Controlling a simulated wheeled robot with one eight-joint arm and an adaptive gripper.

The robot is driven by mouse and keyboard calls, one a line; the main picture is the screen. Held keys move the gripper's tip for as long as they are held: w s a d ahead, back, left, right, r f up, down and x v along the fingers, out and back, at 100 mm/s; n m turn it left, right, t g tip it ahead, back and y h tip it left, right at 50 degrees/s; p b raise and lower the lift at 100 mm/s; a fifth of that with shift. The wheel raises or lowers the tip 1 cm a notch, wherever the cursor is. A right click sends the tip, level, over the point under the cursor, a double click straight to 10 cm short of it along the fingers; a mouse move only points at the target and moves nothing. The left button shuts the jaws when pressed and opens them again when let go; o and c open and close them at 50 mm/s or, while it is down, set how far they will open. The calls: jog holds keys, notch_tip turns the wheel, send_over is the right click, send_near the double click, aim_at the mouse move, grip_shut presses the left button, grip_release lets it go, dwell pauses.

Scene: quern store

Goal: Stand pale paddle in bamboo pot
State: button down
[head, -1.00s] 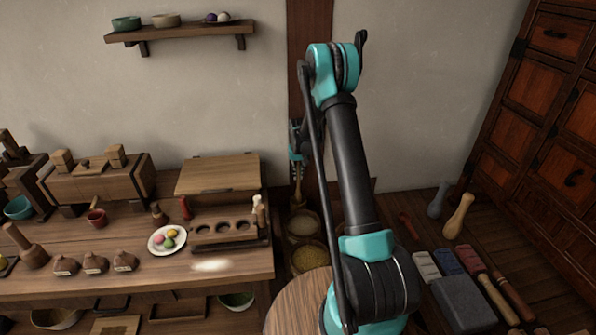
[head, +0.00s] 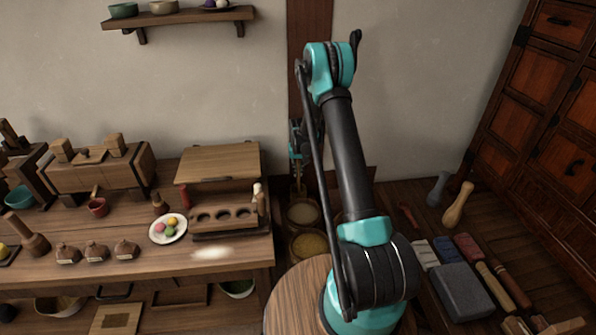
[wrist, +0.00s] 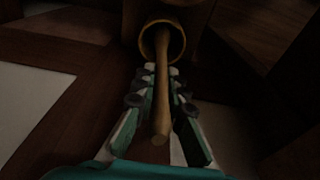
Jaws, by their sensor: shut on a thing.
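In the wrist view my gripper (wrist: 161,76) is shut on a long wooden paddle (wrist: 161,118). Its near end points toward the camera, and its far part runs into the round mouth of a brown pot (wrist: 181,42), which looks like the bamboo pot. How deep it reaches, and whether it touches the bottom, I cannot tell. In the head view my gripper (head: 298,150) is small and partly hidden behind my arm, with a thin wooden piece below it.
A workbench (head: 225,253) with a plate and hole rack is at left. A round wooden top (head: 292,295) is near my arm. Grey block (head: 462,292) and pestles lie right.

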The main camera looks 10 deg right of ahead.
jog(key=c, duration=1.5)
grip_release()
jog(key=shift+r, duration=0.1)
jog(key=r, duration=0.4)
jog(key=s+r, duration=0.1)
jog(key=r, duration=0.6)
jog(key=shift+s+r, duration=0.2)
jog(key=shift+r, duration=0.15)
